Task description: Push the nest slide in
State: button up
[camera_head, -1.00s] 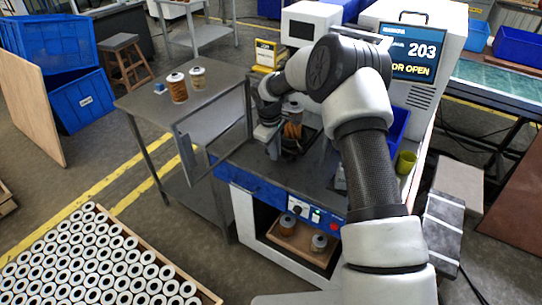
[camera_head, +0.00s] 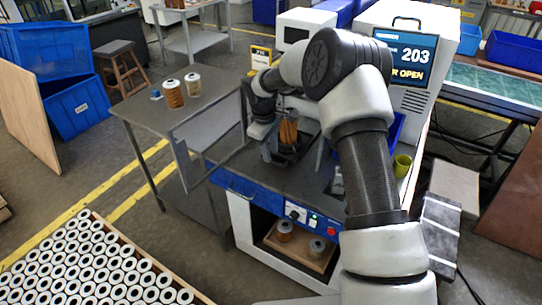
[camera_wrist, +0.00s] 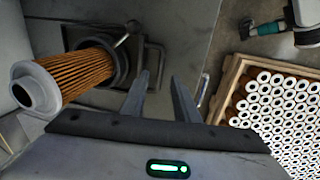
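An orange pleated filter cartridge (camera_wrist: 75,75) with a grey end cap stands in the dark nest (camera_wrist: 118,62) in the wrist view. A metal bar with a round knob (camera_wrist: 132,27) lies at the nest's edge. My gripper (camera_wrist: 163,82) is open, its two fingers apart with nothing between them. It is beside the nest, to the right of the cartridge in that view. I cannot tell whether a finger touches the nest or the bar.
A side table (camera_head: 205,90) at left holds two cartridges. A crate of white-ended cartridges (camera_head: 95,265) stands at lower left. A yellow-green cup (camera_head: 402,166) is right of the bay.

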notch_tip(320, 180, up, 14)
jog(key=s+a, duration=0.1)
jog(key=s, duration=0.1)
jog(key=shift+a+f, duration=0.15)
jog(key=shift+a, duration=0.1)
